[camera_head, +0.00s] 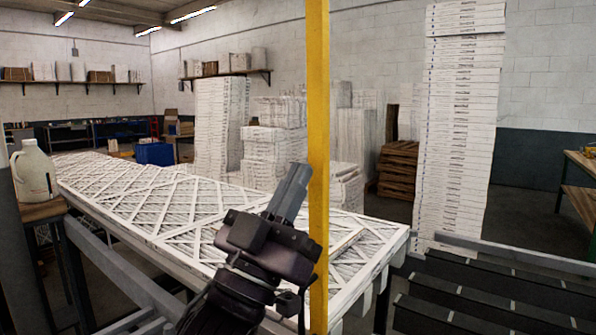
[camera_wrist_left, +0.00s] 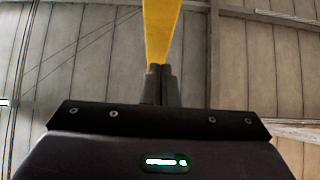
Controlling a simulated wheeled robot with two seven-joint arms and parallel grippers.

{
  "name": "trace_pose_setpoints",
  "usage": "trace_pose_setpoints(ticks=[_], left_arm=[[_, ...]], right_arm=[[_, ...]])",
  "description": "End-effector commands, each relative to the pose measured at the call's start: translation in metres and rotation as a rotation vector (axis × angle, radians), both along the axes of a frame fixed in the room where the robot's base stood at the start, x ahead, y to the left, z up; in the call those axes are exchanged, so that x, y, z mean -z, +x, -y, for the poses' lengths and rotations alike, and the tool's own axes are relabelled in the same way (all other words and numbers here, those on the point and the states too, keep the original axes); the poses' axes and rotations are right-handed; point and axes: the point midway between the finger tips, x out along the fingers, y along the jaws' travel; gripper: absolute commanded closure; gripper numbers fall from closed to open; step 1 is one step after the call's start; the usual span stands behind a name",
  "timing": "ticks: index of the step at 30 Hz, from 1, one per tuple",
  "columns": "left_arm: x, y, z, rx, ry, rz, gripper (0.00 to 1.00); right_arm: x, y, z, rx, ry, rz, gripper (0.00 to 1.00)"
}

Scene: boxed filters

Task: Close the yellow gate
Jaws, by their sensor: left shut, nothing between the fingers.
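The yellow gate shows as an upright yellow bar (camera_head: 318,100) in the head view, running from the top edge down past my gripper. My left gripper (camera_head: 299,172) is shut and empty, with its fingers pointing up beside the bar's left edge. Its body overlaps part of the bar lower down. In the left wrist view the yellow bar (camera_wrist_left: 161,30) lines up with the closed fingertips (camera_wrist_left: 160,70) and appears just past them. I cannot tell whether they touch. The rest of the gate is not in view. My right gripper is not in view.
A long conveyor of white lattice-faced filters (camera_head: 150,200) runs behind my left arm. A tall stack of white boxes (camera_head: 460,120) stands at the right, with dark rollers (camera_head: 500,290) below it. A white jug (camera_head: 34,172) stands on a small wooden stand at the left.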

Motion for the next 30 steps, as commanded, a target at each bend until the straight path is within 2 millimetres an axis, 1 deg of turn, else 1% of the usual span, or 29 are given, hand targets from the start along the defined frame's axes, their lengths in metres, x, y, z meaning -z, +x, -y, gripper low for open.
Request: trace_pose_setpoints(ticks=[4,14,19,23,26,30], left_arm=[[-0.001,0.005,0.004,0.0,-0.001,0.001,1.0],[0.0,0.006,0.004,0.0,-0.001,0.001,1.0],[-0.004,0.011,0.008,0.0,0.011,-0.015,1.0],[-0.009,0.024,0.017,-0.001,0.036,-0.053,1.0],[-0.013,0.039,0.028,-0.001,0.069,-0.098,1.0],[-0.014,0.068,0.049,-0.001,0.134,-0.187,1.0]], right_arm=[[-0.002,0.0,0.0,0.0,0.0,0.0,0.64],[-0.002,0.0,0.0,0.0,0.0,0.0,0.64],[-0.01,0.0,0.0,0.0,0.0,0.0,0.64],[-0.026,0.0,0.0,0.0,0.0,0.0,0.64],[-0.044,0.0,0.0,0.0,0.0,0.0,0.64],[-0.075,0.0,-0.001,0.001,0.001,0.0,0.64]])
